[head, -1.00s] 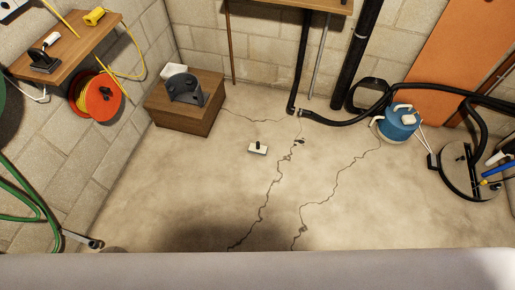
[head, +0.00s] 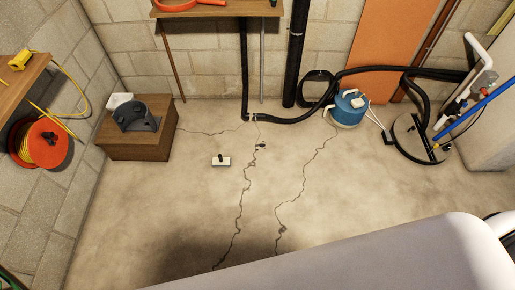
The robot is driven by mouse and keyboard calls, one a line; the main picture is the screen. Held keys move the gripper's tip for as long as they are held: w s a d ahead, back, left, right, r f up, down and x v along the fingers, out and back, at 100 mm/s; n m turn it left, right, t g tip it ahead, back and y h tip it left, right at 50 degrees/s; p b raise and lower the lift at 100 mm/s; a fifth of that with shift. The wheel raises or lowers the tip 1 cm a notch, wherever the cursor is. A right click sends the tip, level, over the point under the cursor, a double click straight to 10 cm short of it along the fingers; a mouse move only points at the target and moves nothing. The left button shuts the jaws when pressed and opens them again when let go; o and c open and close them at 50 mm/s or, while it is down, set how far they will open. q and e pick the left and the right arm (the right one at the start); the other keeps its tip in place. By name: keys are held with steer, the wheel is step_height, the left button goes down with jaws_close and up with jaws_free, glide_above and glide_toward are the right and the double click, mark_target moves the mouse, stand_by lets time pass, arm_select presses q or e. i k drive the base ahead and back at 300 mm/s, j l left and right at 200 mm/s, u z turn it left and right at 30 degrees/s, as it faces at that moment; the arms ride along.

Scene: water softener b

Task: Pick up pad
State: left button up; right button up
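A small white block with a black knob or handle on top, which may be the pad (head: 221,162), lies flat on the concrete floor near the middle of the head view. It stands apart from other objects, to the left of a crack. A small dark object (head: 260,147) lies just to its right, near the crack. Neither of my grippers is in view, so nothing shows of their state.
A brown wooden box (head: 141,149) with a dark grey bracket-like part (head: 137,117) stands at the left. An orange cord reel (head: 45,143) hangs left.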

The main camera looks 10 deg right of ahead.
mark_target(220, 161)
steer(key=i+u, duration=0.1)
steer(key=u, duration=0.4)
steer(key=i+l+u, duration=0.35)
steer(key=l, duration=0.25)
steer(key=i+l+u, duration=0.2)
steer(key=l+u, duration=0.2)
steer(key=l, duration=0.2)
